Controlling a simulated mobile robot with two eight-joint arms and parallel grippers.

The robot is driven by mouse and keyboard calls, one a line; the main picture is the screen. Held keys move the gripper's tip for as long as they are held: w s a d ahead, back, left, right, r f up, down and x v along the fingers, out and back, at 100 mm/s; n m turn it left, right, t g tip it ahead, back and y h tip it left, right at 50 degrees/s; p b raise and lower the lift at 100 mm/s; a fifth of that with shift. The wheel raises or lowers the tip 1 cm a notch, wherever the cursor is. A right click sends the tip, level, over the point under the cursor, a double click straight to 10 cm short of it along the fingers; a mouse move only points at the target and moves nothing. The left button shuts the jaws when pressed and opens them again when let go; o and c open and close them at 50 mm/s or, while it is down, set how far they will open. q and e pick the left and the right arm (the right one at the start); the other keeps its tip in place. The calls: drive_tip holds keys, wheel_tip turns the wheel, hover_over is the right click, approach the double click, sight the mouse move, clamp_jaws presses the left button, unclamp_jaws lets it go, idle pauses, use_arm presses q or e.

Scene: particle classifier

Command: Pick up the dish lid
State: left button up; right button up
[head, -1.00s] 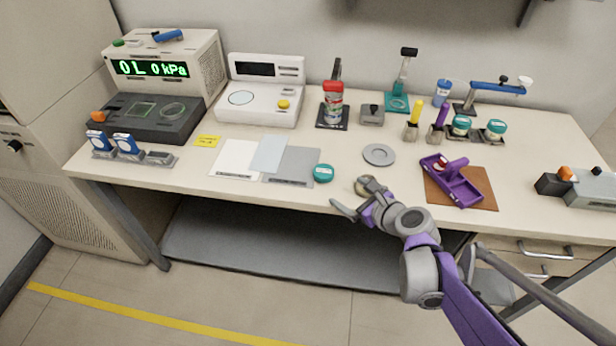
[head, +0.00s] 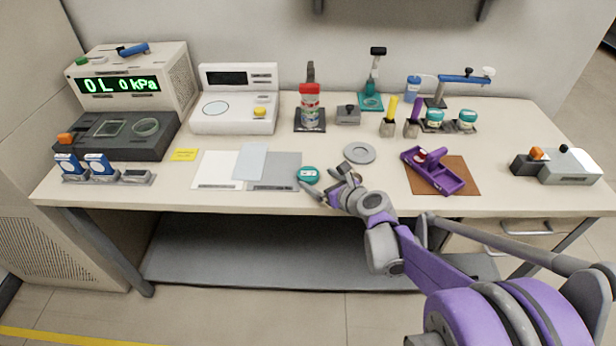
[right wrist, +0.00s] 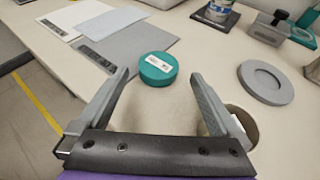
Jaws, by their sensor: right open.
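A round teal lid (head: 307,175) with a small white label lies flat near the table's front edge, beside the grey mat; I take it to be the dish lid. In the right wrist view the lid (right wrist: 157,70) lies just ahead, between the lines of the fingers. My right gripper (head: 328,182) is open and empty, to the right of the lid and apart from it. Its two fingers (right wrist: 159,84) show spread in the right wrist view. A round beige dish-like thing (right wrist: 242,124) is partly hidden behind the right finger. My left gripper is not in view.
A grey ring (head: 360,153) lies behind my right gripper. A grey mat (head: 285,172) and white sheets lie left of the lid. A purple tray (head: 435,172) stands on a brown mat to the right. Bottles and instruments line the back.

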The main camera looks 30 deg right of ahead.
sight(309, 174)
drive_tip(key=x, duration=0.4)
drive_tip(key=shift+w+a+f+b, duration=0.1)
drive_tip(key=shift+w+b, duration=0.15)
drive_tip(key=shift+b, duration=0.1)
drive_tip(key=shift+c, duration=0.3)
drive_tip(key=c, duration=1.2)
